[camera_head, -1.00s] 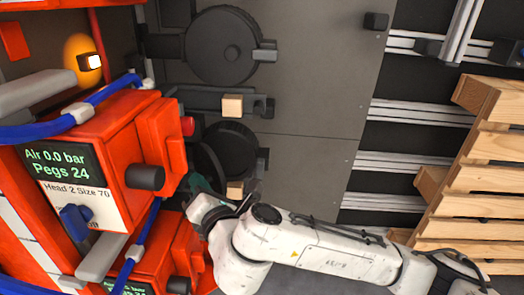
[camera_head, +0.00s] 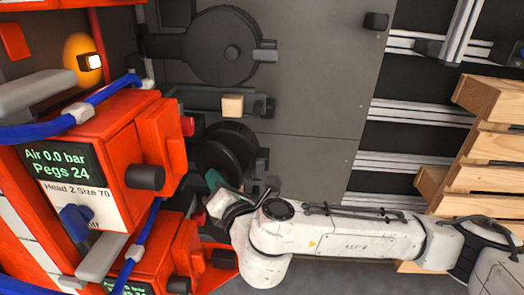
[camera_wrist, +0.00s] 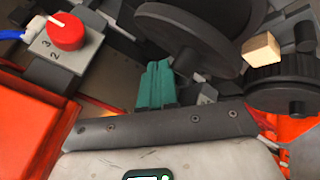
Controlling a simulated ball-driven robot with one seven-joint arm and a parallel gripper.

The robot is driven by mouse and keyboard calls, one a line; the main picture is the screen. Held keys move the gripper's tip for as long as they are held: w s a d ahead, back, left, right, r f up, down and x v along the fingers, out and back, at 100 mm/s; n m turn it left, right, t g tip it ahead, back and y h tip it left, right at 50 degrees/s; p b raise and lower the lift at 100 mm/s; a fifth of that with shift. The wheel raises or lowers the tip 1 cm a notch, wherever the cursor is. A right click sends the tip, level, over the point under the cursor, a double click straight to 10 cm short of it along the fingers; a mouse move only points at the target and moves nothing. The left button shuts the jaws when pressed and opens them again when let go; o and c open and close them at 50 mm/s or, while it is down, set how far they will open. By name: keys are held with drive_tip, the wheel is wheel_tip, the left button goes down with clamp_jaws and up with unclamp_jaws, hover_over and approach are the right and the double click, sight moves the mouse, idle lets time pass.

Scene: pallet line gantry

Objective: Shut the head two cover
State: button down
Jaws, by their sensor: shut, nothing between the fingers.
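The orange head labelled "Head 2 Size 70" (camera_head: 85,190) stands at the left in the head view, with its screen reading "Air 0.0 bar, Pegs 24". An orange panel (camera_head: 160,145) is on its right side. I cannot tell for certain which part is the cover, or whether it is open. My gripper (camera_head: 212,180) is right of and slightly below this head, in front of a black wheel (camera_head: 230,145). Its teal fingers (camera_wrist: 157,85) are together and empty in the wrist view. An orange surface (camera_wrist: 30,125) fills the left of that view.
A second orange head (camera_head: 150,265) sits below. Blue hoses (camera_head: 115,90) cross the heads. A large black wheel (camera_head: 225,47) and a wooden block (camera_head: 232,106) are above my gripper. A red numbered knob (camera_wrist: 65,32) shows in the wrist view. A wooden pallet (camera_head: 490,150) stands at the right.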

sight(238, 173)
drive_tip(key=shift+w+d, duration=0.1)
drive_tip(key=shift+d, duration=0.1)
idle(0.3)
drive_tip(key=shift+w+d+f, duration=0.35)
drive_tip(key=shift+w+d, duration=0.2)
drive_tip(key=shift+d, duration=0.15)
drive_tip(key=shift+w+d+f, duration=0.3)
drive_tip(key=shift+w+d, duration=0.2)
drive_tip(key=shift+d, duration=0.2)
drive_tip(key=shift+w+d+f, duration=0.3)
drive_tip(key=shift+w+d, duration=0.05)
drive_tip(key=shift+w, duration=0.2)
drive_tip(key=s+r, duration=0.4)
drive_tip(key=s, duration=0.5)
drive_tip(key=shift+a+r, duration=0.4)
idle(0.8)
idle(0.5)
